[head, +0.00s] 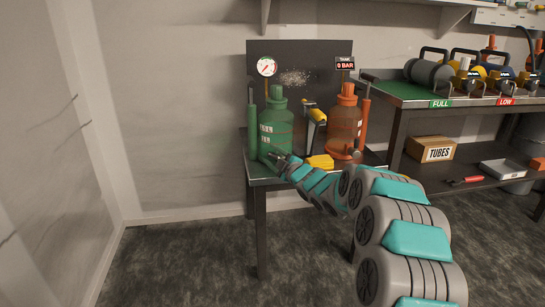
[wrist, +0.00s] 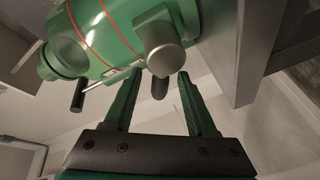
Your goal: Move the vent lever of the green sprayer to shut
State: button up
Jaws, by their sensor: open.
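The green sprayer (head: 277,126) stands upright on the small bench in the head view. In the wrist view its green body (wrist: 105,35), ringed by red lines, fills the upper left. A grey metal cylinder (wrist: 164,55) sticks out from it, with a dark rounded end (wrist: 159,88) below. A black grip on a thin metal rod (wrist: 78,96) shows further left. I cannot tell for sure which is the vent lever. My gripper (wrist: 160,78) is open, its fingers on either side of the dark rounded end. Contact cannot be told. In the head view my gripper (head: 272,154) is at the sprayer's lower front.
An orange sprayer (head: 344,122) stands to the right on the same bench, with a yellow-and-black tool (head: 313,122) between. A gauge (head: 266,67) and a "0 BAR" sign (head: 345,63) are above. A shelf unit (head: 399,92) is at right. Floor at left is clear.

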grip_shut()
dwell(0.4)
jog(key=m, duration=0.1)
jog(key=m+t+p, duration=0.1)
jog(key=shift+w+d+r+m, duration=0.1)
jog(key=shift+d+r+m, duration=0.2)
jog(key=shift+r+m, duration=0.1)
jog(key=m, duration=0.2)
jog(key=d+m+t, duration=0.1)
jog(key=m, duration=0.1)
jog(key=shift+w+r+y+p, duration=0.1)
jog(key=shift+r+y+p, duration=0.1)
jog(key=shift+y+p, duration=0.15)
jog(key=m, duration=0.1)
jog(key=m+t, duration=0.1)
jog(key=d+m+t, duration=0.1)
jog(key=shift+w+r+m, duration=0.15)
jog(key=shift+r+m, duration=0.15)
jog(key=shift+m, duration=0.1)
jog(key=shift+w+d+m+t+h, duration=0.1)
jog(key=shift+d+m+t+h, duration=0.2)
jog(key=shift+m+h, duration=0.35)
jog(key=shift+w+d+m+t+h, duration=0.15)
jog(key=shift+m+t+h, duration=0.15)
jog(key=shift+m, duration=0.65)
jog(key=shift+s, duration=0.1)
grip_release()
jog(key=shift+r, duration=0.1)
